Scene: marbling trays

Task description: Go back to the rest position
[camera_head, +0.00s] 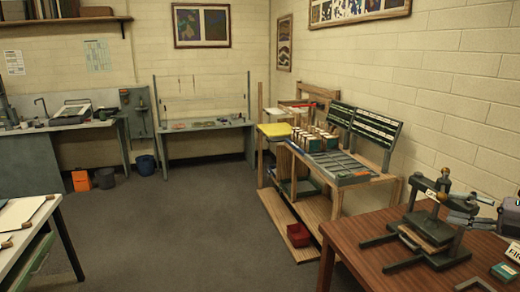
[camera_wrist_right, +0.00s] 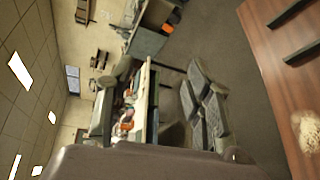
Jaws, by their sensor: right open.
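My right gripper (camera_head: 460,207) comes in at the right edge of the head view, above the brown table (camera_head: 352,238). Its two grey-blue fingers are apart, with nothing seen between them. It shows just right of a dark press (camera_head: 428,228) in the picture; whether it touches the press I cannot tell. In the right wrist view the grey fingers (camera_wrist_right: 205,100) also show, with the brown table (camera_wrist_right: 275,75) to their right. My left gripper is not in view.
A wooden workbench (camera_head: 372,180) with jars and slatted racks stands behind the brown table, a red bin (camera_head: 298,235) on its lower shelf. A light-topped table (camera_head: 45,212) is at the left edge. The grey floor (camera_head: 185,225) between is clear. A blue bucket (camera_head: 146,165) stands far back.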

